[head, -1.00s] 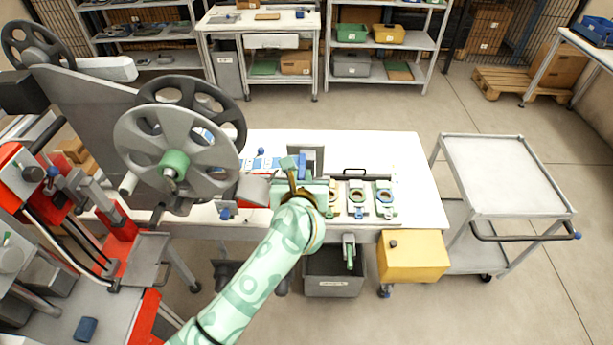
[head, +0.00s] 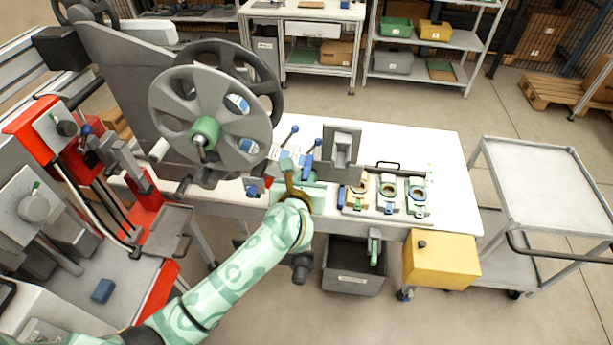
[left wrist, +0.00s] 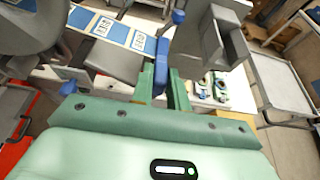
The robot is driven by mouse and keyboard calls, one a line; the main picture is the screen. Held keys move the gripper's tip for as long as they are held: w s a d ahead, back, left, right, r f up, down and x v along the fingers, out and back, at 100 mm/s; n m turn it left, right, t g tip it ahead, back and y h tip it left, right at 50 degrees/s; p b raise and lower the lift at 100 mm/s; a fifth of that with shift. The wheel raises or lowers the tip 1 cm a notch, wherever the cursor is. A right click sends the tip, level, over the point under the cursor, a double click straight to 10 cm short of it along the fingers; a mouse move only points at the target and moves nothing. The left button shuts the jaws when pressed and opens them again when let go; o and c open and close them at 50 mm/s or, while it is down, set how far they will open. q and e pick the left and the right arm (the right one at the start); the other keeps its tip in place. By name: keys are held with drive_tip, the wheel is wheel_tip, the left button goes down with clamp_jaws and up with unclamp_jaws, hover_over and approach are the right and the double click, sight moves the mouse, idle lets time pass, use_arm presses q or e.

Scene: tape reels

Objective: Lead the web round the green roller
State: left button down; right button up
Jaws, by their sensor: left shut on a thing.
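The web (left wrist: 110,30) is a pale strip with blue printed labels in the left wrist view. It runs from the upper left to my left gripper (left wrist: 163,80). The gripper's green fingers are shut on a blue piece (left wrist: 160,68) at the web's near end. In the head view the left gripper (head: 288,166) is above the table's near edge, right of the big grey reel (head: 172,100). The reel has a green hub (head: 204,130). I cannot pick out the green roller with certainty. The right gripper is out of view.
A grey upright bracket (head: 341,150) stands just right of the gripper, near blue-knobbed levers (head: 294,129). Several ring-shaped fixtures (head: 388,190) lie farther right on the white table (head: 450,170). A yellow box (head: 440,260) and a grey trolley (head: 535,175) are at the right.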

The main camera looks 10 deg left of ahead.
use_arm(q)
drive_tip(key=d+f+b, duration=0.6)
drive_tip(key=f+b, duration=0.2)
drive_tip(key=a+f+b, duration=0.5)
drive_tip(key=a+f, duration=0.3)
drive_tip(key=shift+f, duration=0.35)
idle(0.5)
